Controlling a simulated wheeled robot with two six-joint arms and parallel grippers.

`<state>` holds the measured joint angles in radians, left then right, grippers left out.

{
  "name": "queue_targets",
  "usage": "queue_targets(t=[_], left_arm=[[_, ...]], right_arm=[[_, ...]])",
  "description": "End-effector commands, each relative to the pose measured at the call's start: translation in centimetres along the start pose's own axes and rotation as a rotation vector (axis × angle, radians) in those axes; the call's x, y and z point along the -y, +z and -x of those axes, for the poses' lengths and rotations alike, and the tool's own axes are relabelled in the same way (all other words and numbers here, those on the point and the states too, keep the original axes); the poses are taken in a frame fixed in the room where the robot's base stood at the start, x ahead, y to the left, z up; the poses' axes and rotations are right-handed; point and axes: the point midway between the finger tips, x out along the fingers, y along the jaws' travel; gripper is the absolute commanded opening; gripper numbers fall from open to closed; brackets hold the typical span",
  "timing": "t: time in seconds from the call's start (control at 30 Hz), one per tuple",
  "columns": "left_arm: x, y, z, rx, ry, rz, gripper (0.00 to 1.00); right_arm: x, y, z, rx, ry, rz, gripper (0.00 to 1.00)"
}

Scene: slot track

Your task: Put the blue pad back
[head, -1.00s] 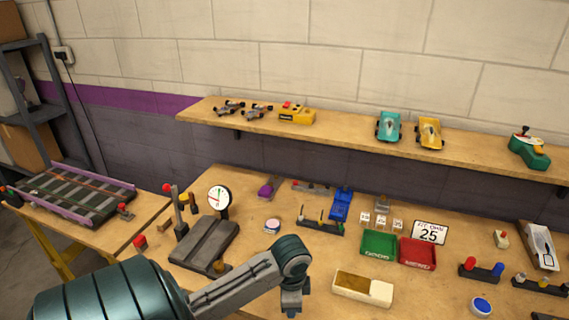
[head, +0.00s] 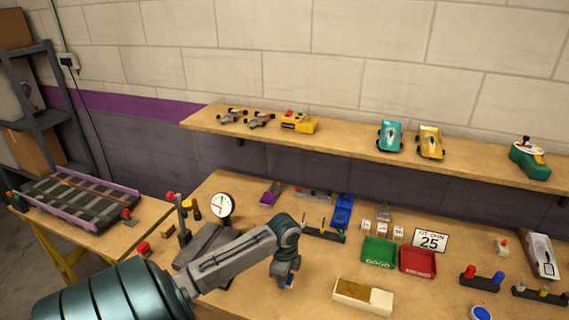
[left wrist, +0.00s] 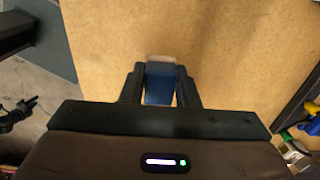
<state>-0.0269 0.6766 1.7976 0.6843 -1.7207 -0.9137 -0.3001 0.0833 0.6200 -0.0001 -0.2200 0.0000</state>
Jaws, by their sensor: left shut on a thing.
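My left gripper (left wrist: 160,88) is shut on a blue block with a pale far edge, which I take to be the blue pad (left wrist: 159,84). It sits between the two dark fingers in the left wrist view, with bare wooden tabletop beyond it. In the head view my left gripper (head: 286,280) is over the workbench, left of a cream-and-wood block (head: 378,299). The held pad cannot be made out there. My right gripper is not in view.
Green (head: 379,252) and red (head: 417,260) trays stand right of the gripper, with a "25" sign (head: 430,240) behind them. A blue car-like object (head: 342,210) lies further back. A round dial (head: 220,205) stands left, behind my arm. A blue-topped disc (head: 481,313) is at front right.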

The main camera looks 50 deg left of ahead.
Motion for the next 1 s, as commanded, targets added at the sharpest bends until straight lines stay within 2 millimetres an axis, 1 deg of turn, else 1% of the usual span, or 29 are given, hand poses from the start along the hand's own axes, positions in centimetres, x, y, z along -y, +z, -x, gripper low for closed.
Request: queue_targets(t=[0.07, 0.13, 0.3, 0.4, 0.73, 0.77, 0.83, 0.87, 1.0], left_arm=[[0.5, 0.1, 0.0, -0.001, 0.000, 0.000, 0.10], [0.5, 0.1, -0.6, -0.001, 0.003, 0.002, 0.10], [0.4, 0.1, -2.8, -0.002, 0.003, 0.002, 0.10], [0.4, 0.2, -3.5, 0.001, 0.001, 0.001, 0.10], [0.4, 0.1, -3.9, 0.001, 0.000, 0.000, 0.10], [0.5, 0.1, -3.9, 0.001, 0.000, 0.000, 0.32], [0.4, 0.1, -3.9, 0.001, 0.000, 0.000, 0.46], [0.4, 0.1, -3.9, 0.001, 0.000, 0.000, 0.50], [0.4, 0.1, -3.9, 0.001, 0.000, 0.000, 0.50]], right_arm=[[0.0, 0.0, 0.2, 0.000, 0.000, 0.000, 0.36], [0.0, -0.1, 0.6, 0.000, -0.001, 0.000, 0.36], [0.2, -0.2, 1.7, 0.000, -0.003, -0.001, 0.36], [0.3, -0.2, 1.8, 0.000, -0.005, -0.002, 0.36], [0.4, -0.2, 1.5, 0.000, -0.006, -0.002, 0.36], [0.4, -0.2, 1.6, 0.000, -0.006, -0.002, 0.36], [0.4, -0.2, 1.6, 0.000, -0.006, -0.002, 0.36], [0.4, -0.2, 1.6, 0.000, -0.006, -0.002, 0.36], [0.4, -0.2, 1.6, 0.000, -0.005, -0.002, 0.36]])
